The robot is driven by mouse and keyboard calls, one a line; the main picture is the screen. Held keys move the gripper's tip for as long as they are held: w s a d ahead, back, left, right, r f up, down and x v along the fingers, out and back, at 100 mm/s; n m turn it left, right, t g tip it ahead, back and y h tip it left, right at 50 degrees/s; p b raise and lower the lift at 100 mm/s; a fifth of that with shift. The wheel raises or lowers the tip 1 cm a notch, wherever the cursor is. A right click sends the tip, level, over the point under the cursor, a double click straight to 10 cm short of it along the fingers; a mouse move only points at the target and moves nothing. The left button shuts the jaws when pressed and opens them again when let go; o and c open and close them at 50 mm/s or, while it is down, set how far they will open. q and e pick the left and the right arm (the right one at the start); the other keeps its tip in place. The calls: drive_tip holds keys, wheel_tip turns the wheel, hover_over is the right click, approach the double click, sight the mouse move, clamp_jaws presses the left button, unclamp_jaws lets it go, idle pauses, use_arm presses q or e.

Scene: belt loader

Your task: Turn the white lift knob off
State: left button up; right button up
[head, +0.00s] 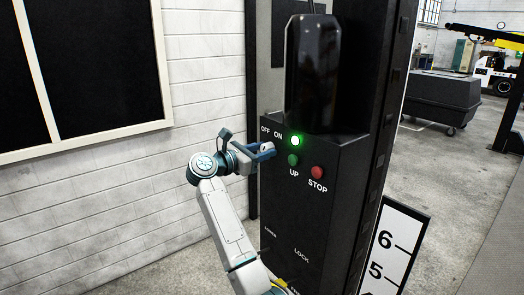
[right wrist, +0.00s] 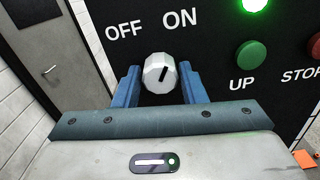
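The white lift knob (right wrist: 158,74) is on the black control panel (head: 318,215), below the OFF and ON labels. Its black pointer mark tilts up and right, toward ON. My right gripper (head: 261,151) is at the panel's upper left. In the right wrist view its two blue fingers (right wrist: 159,82) stand on either side of the knob, with a gap showing on each side. In the head view the knob is partly hidden by the fingers. My left gripper is not in view.
A lit green lamp (head: 295,140) sits right of ON. Below it are the green UP button (head: 293,160) and the red STOP button (head: 317,173). A dark post (head: 372,120) rises behind the panel. A white brick wall (head: 110,185) is at left.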

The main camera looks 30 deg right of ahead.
drive_tip(key=c, duration=0.5)
drive_tip(key=n+b, duration=0.2)
drive_tip(key=n, duration=0.5)
drive_tip(key=shift+n, duration=0.4)
drive_tip(key=shift+r+n, duration=0.1)
drive_tip(key=shift+n, duration=1.9)
